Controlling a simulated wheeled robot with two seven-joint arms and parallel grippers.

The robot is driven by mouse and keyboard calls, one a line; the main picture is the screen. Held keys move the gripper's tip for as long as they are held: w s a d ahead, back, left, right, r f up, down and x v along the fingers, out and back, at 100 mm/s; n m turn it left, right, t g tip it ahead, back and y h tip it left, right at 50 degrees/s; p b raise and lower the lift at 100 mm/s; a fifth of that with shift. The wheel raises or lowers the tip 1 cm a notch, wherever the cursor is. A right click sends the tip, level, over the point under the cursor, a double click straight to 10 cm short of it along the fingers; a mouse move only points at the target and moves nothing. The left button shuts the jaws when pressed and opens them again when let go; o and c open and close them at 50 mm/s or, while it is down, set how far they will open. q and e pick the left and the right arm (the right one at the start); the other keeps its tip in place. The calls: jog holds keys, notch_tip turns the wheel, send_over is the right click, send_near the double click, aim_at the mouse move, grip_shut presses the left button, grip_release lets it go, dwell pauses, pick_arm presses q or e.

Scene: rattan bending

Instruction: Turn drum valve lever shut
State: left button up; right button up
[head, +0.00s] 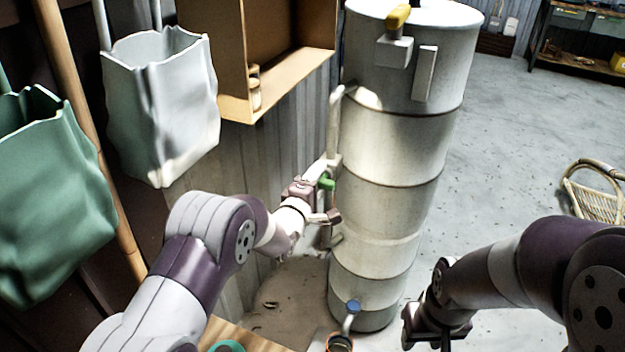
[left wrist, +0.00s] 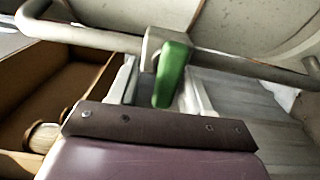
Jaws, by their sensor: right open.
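The drum (head: 392,150) is a tall, pale, banded cylinder in the middle of the head view. A green lever (head: 327,183) sits on the pipe at its left side. In the left wrist view the green lever (left wrist: 172,76) hangs from a grey valve body (left wrist: 153,45) on the pipe. My left gripper (head: 328,200) is at this lever. Its two pale fingers (left wrist: 160,88) stand apart on either side of the lever, with gaps visible; contact cannot be told. My right gripper (head: 436,332) is open and empty, low to the right of the drum.
A yellow handle (head: 398,16) is at the drum's top and a blue-knobbed tap (head: 353,308) at its base. A cardboard-coloured open box (head: 285,85) hangs left of the drum. White (head: 160,105) and green (head: 50,190) bags hang further left.

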pick_arm(q)
jog(key=shift+a+f, duration=0.1)
jog(key=shift+s+a, duration=0.15)
jog(key=p+v, duration=0.1)
jog(key=v, duration=1.1)
jog(key=shift+s+r, duration=0.25)
jog(key=shift+s, duration=0.05)
